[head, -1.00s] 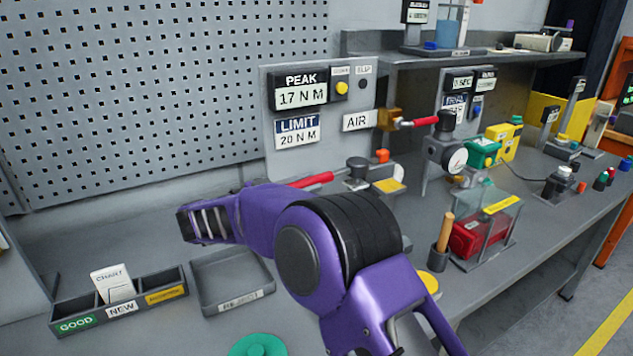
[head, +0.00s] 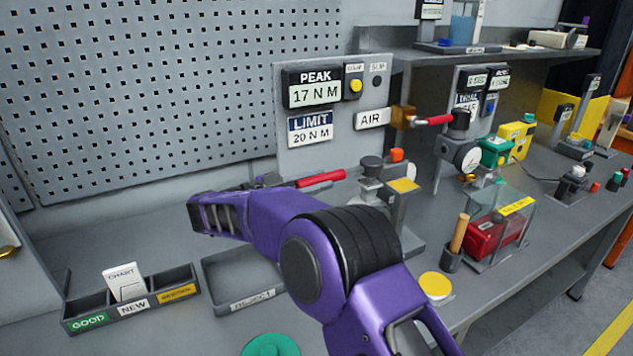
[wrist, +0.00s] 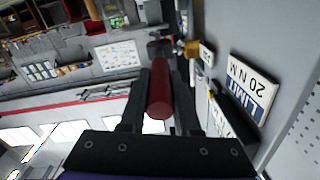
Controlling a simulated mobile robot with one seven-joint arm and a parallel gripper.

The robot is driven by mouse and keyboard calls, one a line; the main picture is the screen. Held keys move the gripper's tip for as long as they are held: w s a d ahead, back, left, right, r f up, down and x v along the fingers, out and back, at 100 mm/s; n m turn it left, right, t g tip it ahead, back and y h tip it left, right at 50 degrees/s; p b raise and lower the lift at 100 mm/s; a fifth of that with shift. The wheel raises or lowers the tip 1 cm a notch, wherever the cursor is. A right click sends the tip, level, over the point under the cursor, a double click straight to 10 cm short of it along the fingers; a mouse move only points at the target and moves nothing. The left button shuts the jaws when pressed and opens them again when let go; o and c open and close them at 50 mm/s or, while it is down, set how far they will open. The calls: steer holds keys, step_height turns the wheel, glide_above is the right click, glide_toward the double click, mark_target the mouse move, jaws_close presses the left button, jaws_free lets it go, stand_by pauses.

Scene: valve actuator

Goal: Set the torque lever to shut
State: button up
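The torque lever (head: 322,179) has a red cylindrical handle that points left from a grey post (head: 370,170) in front of the panel. My gripper (head: 285,182) comes at it from the left, in line with the handle, and hides its left end in the head view. In the wrist view the red handle (wrist: 160,92) lies end-on between the two dark fingers of my gripper (wrist: 161,80). The fingers sit close on both sides, with no clear gap, and look shut on it. The exact contact is hard to see.
The panel bears PEAK (head: 314,88) and LIMIT (head: 310,129) signs. A brass AIR valve (head: 403,117) with a red handle sticks out right of the lever. A reject tray (head: 212,290) and a three-part bin (head: 72,323) lie left. A clear-covered red item (head: 487,236) stands right.

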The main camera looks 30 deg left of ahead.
steer(key=o, duration=0.4)
steer(key=shift+w+d+r, duration=0.1)
steer(key=shift+w, duration=0.05)
steer(key=v, duration=1.7)
steer(key=shift+s, duration=0.25)
